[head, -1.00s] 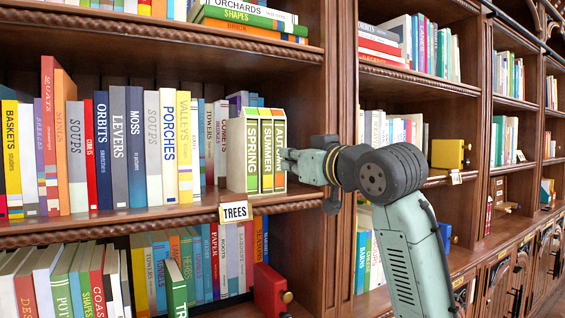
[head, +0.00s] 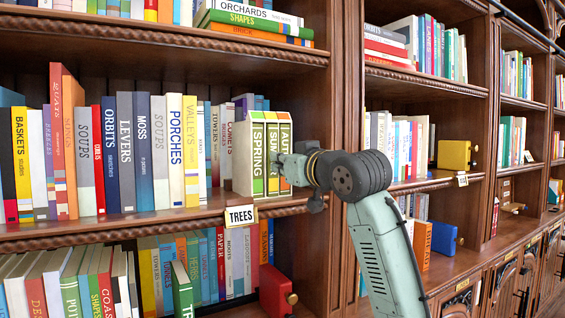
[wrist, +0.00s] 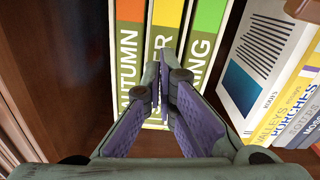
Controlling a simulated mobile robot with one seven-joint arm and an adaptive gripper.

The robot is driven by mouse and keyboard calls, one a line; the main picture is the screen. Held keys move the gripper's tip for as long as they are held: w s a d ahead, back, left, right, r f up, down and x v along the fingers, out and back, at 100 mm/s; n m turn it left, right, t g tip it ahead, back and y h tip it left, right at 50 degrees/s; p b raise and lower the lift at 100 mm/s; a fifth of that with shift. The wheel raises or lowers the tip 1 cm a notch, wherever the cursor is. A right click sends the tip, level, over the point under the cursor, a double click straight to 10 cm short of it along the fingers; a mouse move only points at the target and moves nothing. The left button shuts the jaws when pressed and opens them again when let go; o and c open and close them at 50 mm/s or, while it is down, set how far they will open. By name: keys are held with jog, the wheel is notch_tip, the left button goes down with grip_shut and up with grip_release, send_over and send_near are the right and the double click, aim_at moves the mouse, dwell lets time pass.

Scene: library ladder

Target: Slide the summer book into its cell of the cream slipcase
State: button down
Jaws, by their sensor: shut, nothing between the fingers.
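The cream slipcase (head: 242,158) stands upright on the middle shelf, at the right end of the row. Three books show in it: green spring (head: 258,158), yellow summer (head: 272,140) in the middle, and orange-topped autumn (head: 285,132). In the wrist view, summer (wrist: 165,25) stands between autumn (wrist: 128,50) and spring (wrist: 204,50). My gripper (wrist: 164,75) is shut and empty, its tips in front of the summer spine, hiding part of its title. Contact is unclear.
Several upright books fill the shelf left of the slipcase, such as Porches (head: 175,150). A wooden upright (head: 342,90) stands to the right. A TREES label (head: 240,215) hangs on the shelf edge. A red bookend (head: 276,290) is on the shelf below.

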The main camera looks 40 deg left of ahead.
jog(key=shift+w+a+p, duration=0.15)
jog(key=shift+a+p, duration=0.2)
jog(key=shift+a, duration=0.05)
dwell(0.4)
